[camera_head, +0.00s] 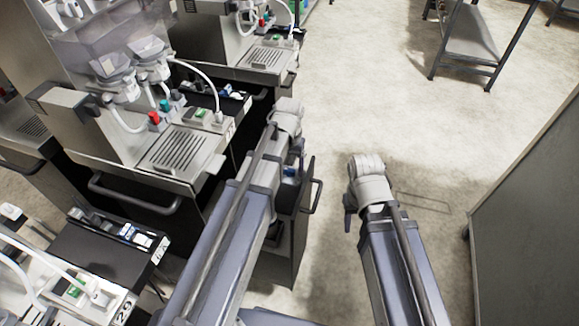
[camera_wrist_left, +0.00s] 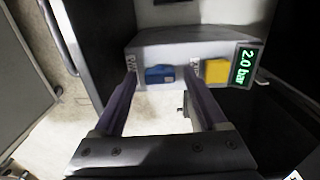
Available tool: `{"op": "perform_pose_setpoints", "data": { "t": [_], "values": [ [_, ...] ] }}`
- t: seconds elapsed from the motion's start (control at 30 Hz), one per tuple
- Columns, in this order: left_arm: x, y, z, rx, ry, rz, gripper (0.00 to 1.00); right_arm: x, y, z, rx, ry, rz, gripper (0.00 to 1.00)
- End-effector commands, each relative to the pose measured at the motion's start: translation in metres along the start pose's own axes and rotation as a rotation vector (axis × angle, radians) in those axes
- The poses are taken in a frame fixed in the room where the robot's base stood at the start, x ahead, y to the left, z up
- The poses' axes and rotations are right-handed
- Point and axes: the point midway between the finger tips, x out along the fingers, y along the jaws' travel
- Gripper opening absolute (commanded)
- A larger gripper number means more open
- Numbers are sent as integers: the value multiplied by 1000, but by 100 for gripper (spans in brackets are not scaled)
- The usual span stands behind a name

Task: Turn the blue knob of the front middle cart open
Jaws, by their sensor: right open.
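The blue knob (camera_wrist_left: 159,74) sits on the grey front panel (camera_wrist_left: 185,48) of a cart unit in the left wrist view. My left gripper (camera_wrist_left: 161,82) is open, with one finger on each side of the blue knob in the picture; I cannot tell whether they touch it. A yellow knob (camera_wrist_left: 216,70) is just right of the right finger. A green display (camera_wrist_left: 244,67) reads 2.0 bar. In the head view my left wrist (camera_head: 287,117) hides most of this spot. My right gripper (camera_head: 350,210) hangs over the floor, apart from the carts, mostly hidden by its wrist.
Dispenser carts stand along the left, with a dark handle (camera_head: 133,194) on one. A grey cabinet (camera_head: 530,215) stands at the right and a metal table (camera_head: 468,40) at the back. The pale floor (camera_head: 400,110) between is clear.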

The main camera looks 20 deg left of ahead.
Motion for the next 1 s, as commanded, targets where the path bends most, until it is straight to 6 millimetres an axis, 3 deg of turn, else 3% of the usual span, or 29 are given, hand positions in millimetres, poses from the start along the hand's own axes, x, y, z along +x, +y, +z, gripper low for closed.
{"op": "perform_pose_setpoints", "data": {
  "t": [0.47, 1.0],
  "values": [
    [-9, 0, 0, 1, 0, 0, 78, -9, 1, 0, 0, 0, 0, 50],
    [-74, 0, 0, 1, 0, 0, 78, -74, 7, 4, 0, 0, 0, 50]
  ]
}}
